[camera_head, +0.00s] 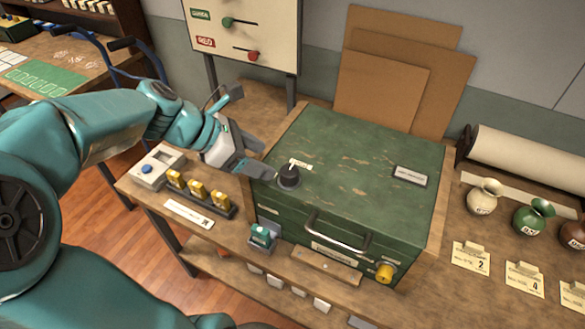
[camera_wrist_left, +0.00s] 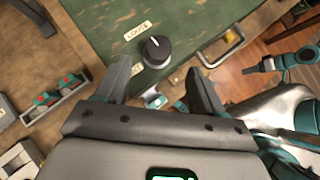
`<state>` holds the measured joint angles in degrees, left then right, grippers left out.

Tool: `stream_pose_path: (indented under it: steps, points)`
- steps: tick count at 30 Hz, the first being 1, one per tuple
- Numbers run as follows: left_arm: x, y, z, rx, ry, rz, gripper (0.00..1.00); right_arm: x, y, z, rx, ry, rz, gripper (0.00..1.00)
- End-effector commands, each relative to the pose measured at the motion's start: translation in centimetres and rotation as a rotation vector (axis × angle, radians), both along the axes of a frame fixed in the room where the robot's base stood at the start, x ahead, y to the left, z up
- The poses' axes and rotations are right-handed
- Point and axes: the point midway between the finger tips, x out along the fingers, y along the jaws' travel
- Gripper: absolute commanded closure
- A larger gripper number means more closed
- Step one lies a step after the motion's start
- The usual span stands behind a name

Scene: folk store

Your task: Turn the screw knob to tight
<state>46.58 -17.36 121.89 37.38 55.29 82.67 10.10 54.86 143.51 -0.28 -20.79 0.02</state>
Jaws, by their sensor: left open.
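The screw knob (camera_head: 289,177) is a round black knob on top of a worn green box (camera_head: 335,165), near its left front corner. In the left wrist view the knob (camera_wrist_left: 156,50) has a white pointer mark, which points roughly toward a label reading LOOSE (camera_wrist_left: 138,30). A second label (camera_wrist_left: 132,70) is partly hidden by a finger. My left gripper (camera_head: 258,168) is beside the knob, over the box's left edge. In the wrist view the left gripper (camera_wrist_left: 158,78) is open, its fingers spread below the knob and apart from it. My right gripper does not show clearly.
Yellow items in a rack (camera_head: 200,192) and a white box with a blue button (camera_head: 147,170) stand at left. Vases (camera_head: 484,197) stand at right. A red and green lever panel (camera_head: 245,35) rises behind.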

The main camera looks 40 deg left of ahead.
Motion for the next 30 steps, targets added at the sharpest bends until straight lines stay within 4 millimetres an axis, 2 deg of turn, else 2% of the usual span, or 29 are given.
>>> stream_pose_path:
  steps: [6,12,24,26,27,29,30]
  points:
    - [3.3,-1.9,-3.8,-0.003,0.004,-0.006,0.31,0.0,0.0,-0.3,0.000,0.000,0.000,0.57]
    - [5.4,-2.9,-5.8,-0.001,0.002,-0.004,0.31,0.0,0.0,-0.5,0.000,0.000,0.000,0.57]
    - [6.2,-3.2,-6.4,0.000,0.001,-0.001,0.31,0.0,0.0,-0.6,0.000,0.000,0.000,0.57]
    - [6.1,-3.2,-6.4,0.000,0.001,-0.001,0.48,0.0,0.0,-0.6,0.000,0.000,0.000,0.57]
    - [6.1,-3.2,-6.4,0.000,0.001,-0.001,0.61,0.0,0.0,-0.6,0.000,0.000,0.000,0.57]
    - [6.1,-3.2,-6.4,0.000,0.001,-0.001,0.80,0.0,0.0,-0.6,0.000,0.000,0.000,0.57]
    - [6.1,-3.2,-6.4,0.000,0.001,-0.001,0.85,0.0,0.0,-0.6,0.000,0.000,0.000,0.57]
